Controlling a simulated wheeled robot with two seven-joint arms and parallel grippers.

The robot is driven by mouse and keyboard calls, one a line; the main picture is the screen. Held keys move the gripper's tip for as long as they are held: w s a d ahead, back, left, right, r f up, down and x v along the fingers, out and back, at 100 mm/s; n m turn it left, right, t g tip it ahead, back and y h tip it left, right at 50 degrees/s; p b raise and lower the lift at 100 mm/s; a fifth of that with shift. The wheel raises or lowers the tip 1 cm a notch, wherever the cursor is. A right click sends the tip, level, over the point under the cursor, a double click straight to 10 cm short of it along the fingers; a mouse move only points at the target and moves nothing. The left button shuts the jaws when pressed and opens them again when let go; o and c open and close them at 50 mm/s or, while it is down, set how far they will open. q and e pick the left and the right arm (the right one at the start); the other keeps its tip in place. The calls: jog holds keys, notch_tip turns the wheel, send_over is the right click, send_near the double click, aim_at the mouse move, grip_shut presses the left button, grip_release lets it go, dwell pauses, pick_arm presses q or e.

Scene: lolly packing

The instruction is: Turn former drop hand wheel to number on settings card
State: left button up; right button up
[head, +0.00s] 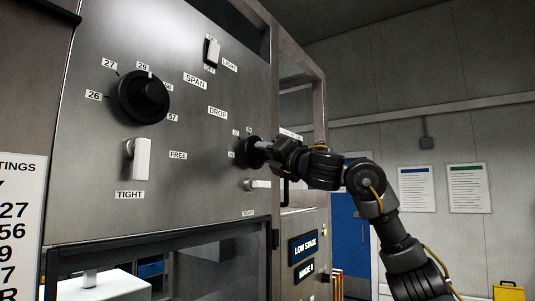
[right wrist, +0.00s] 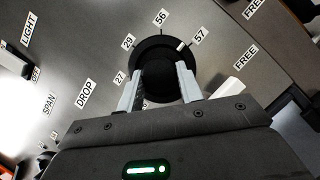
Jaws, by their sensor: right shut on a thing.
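The drop hand wheel (head: 248,153) is a black disc with a black hub on the grey panel, right of the DROP label. In the right wrist view the wheel (right wrist: 160,44) has number tags 27, 29, 56 and 57 around it. My right gripper (head: 262,146) is shut on the hub, and its pale fingers (right wrist: 159,88) lie on either side of it. My left gripper is not in view.
A larger SPAN wheel (head: 143,96) is on the panel at upper left. A white lever (head: 138,160) sits between FREE and TIGHT tags, and another lever (head: 257,184) is below the drop wheel. A LIGHT switch (head: 212,51) is at the top.

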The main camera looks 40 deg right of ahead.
jog(key=shift+r+m+h, duration=0.1)
jog(key=shift+m+h, duration=0.5)
jog(key=shift+m, duration=0.6)
jog(key=shift+g, duration=0.3)
jog(key=o, duration=1)
jog(key=shift+s, duration=0.1)
